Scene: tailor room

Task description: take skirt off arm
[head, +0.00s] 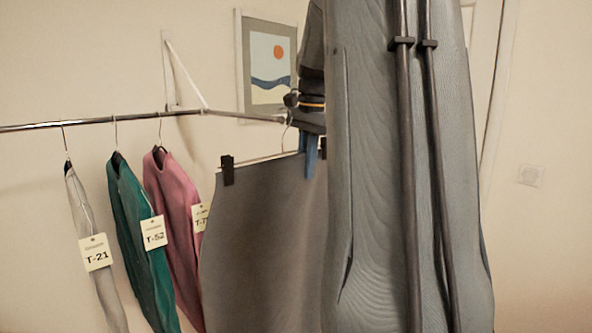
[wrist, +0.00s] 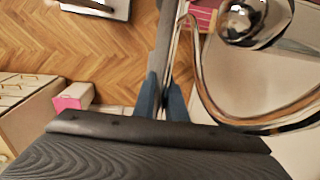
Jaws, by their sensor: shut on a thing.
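The grey skirt (head: 262,245) hangs from a clip hanger with a pale bar (head: 265,158) and black clips (head: 227,170). The hanger's thin hook (head: 287,132) rises close to the end of the metal rail arm (head: 240,115); I cannot tell whether it rests on it. My gripper (head: 312,160), with blue fingertips, is at the skirt's top edge near the right clip. In the wrist view my gripper (wrist: 163,105) is shut on a thin part of the hanger. The curved metal hook (wrist: 205,95) and the round shiny rail end (wrist: 243,18) show at right. The skirt's right side is hidden.
A pale garment (head: 95,250) tagged T-21, a green one (head: 137,240) tagged T-52 and a pink one (head: 172,200) hang on the same rail, left of the skirt. A framed picture (head: 269,65) is on the wall behind. Wooden floor (wrist: 110,45) is open below.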

